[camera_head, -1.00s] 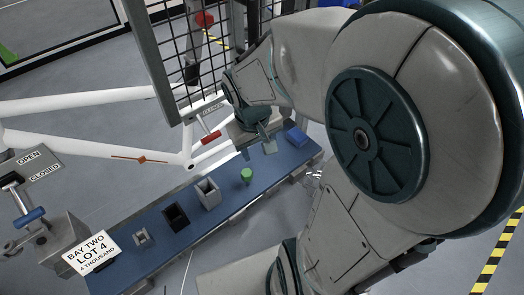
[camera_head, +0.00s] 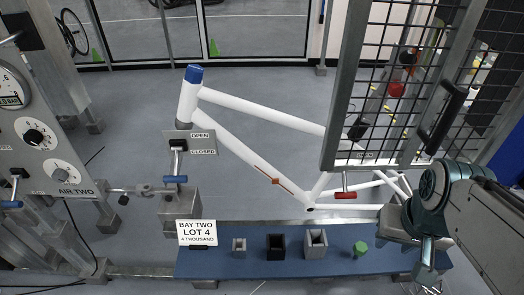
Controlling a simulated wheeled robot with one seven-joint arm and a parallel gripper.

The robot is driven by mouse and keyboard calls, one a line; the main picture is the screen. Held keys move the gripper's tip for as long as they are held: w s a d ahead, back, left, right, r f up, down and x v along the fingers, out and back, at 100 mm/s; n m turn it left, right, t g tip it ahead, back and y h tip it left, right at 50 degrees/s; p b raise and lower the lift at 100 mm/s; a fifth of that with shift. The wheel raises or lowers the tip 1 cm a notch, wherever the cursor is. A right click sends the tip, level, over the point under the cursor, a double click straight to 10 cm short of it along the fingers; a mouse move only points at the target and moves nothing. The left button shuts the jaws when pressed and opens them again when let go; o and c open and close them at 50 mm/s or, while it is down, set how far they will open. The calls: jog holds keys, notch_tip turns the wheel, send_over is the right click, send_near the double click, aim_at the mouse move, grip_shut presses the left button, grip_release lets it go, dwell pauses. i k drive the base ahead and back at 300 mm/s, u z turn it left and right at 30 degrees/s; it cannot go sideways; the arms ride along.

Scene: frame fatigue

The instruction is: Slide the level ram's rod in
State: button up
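A level metal ram rod (camera_head: 130,190) with a fork-like end shows at the left, between the air panel's stand and a grey post block. The fork end (camera_head: 147,190) lies close to the block; I cannot tell whether they touch. My gripper (camera_head: 427,268) is at the lower right, pointing down over the right end of the blue shelf, far from the rod. Its fingers overlap in this view, so I cannot tell whether they are open. I see nothing held between them.
The white bike frame (camera_head: 255,165) spans the middle. A mesh gate (camera_head: 385,100) stands right of it. The blue shelf (camera_head: 215,265) holds small blocks and a green piece (camera_head: 360,248). A valve panel (camera_head: 45,150) and a blue-handled lever (camera_head: 176,165) stand left.

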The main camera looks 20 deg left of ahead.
aim_at(139, 190)
jog(key=u, duration=1.6)
jog(key=k, duration=0.4)
jog(key=u, duration=0.5)
jog(key=i, duration=1.4)
